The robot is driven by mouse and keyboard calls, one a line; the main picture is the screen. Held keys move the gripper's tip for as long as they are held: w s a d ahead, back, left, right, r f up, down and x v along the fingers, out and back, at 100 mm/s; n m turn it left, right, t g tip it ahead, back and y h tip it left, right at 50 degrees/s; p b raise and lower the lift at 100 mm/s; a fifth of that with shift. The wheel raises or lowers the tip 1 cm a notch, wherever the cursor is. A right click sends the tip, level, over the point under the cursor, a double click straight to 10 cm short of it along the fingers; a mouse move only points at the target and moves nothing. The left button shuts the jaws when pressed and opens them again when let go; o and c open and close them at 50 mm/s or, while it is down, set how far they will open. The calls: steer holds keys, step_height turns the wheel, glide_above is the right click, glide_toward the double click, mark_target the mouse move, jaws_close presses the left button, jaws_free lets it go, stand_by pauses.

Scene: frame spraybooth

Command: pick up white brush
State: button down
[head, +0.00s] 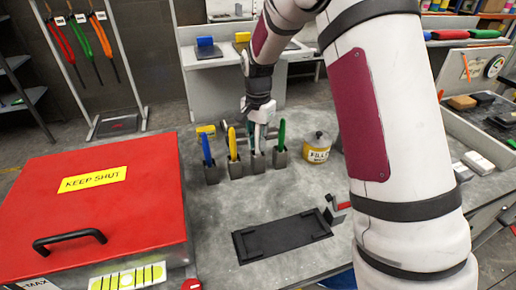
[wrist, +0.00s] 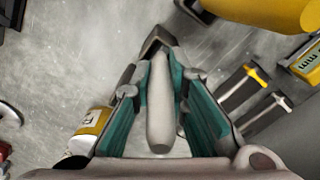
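The white brush (head: 258,142) stands upright in a dark metal holder in the row on the grey bench. In the wrist view its pale handle (wrist: 160,105) lies between the teal-padded fingers. My gripper (head: 259,127) is over this holder, pointing down. The brush's lower end is hidden in the holder.
Blue (head: 206,149), yellow (head: 232,144) and green (head: 281,135) brushes stand in neighbouring holders. A filler can (head: 317,148) is right of them. A black tray (head: 281,237) lies in front, with bare bench between. A red-lidded box (head: 105,215) fills the left.

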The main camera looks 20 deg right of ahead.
step_height(320, 180, up, 10)
steer(key=shift+r+b, duration=0.1)
steer(key=shift+b, duration=0.4)
stand_by(0.8)
